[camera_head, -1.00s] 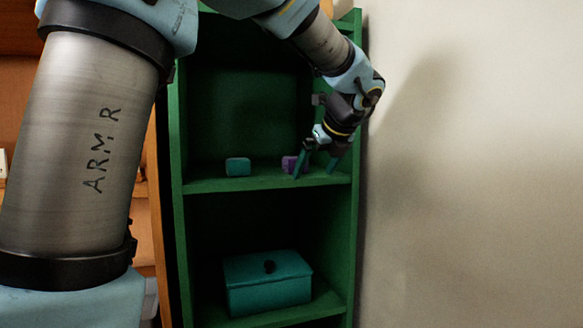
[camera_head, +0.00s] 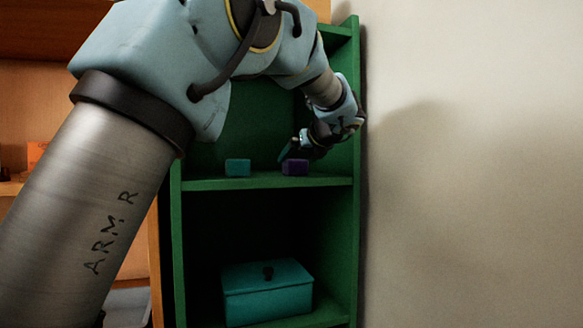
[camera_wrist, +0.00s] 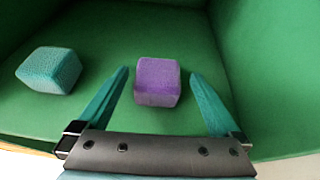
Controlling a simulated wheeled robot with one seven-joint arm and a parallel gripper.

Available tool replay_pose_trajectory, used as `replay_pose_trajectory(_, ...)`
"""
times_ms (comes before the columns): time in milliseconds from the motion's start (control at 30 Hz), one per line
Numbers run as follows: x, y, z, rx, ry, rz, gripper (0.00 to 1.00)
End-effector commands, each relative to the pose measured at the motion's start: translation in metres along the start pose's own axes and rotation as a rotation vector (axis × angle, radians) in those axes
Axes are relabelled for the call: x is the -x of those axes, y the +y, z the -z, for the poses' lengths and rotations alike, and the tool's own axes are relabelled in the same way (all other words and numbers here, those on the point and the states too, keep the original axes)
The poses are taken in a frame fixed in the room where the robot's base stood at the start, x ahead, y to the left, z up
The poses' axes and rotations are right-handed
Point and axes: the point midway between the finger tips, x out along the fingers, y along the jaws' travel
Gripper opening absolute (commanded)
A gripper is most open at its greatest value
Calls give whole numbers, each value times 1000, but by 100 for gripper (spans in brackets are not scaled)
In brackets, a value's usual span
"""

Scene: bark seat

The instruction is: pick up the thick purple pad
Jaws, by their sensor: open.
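The thick purple pad (camera_head: 295,167) sits on the upper visible shelf of the green shelf unit, towards its right side. In the wrist view the purple pad (camera_wrist: 158,81) lies between and slightly beyond my two teal fingers, with a gap on each side. My gripper (camera_wrist: 160,82) is open and empty.
A teal pad (camera_head: 237,167) sits on the same shelf (camera_head: 215,184), left of the purple one, and shows in the wrist view (camera_wrist: 50,70). A teal lidded box (camera_head: 267,292) stands on the shelf below. The green side wall (camera_head: 347,230) is close on the right.

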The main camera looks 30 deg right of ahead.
Motion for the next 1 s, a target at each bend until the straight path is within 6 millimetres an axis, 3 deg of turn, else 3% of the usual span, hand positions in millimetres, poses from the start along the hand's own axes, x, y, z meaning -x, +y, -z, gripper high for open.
replay_pose_trajectory(167, -12, 1, -2, 0, 1, -2, 100)
replay_pose_trajectory(500, -56, 4, -4, -1, 1, -3, 100)
replay_pose_trajectory(767, -59, 3, -3, 0, 1, 0, 100)
replay_pose_trajectory(1000, -59, 3, -3, 0, 1, 0, 75)
